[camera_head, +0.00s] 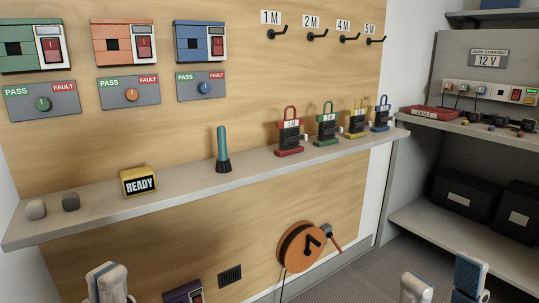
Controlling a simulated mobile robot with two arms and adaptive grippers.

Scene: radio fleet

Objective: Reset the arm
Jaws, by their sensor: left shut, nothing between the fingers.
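My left gripper (108,283) shows at the bottom left edge, its pale fingertips together and empty, in front of the lower wooden panel. My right gripper (442,283) shows at the bottom right edge. Its two fingertips stand apart with nothing visible between them. Both grippers are below the shelf and touch nothing that I can see. The rest of both arms is out of the picture.
A grey shelf (260,167) carries a yellow READY block (139,182), a teal-handled brush (222,150) and several coloured radio-like units (289,136). An orange reel (297,247) hangs below. A side bench (470,130) stands at right.

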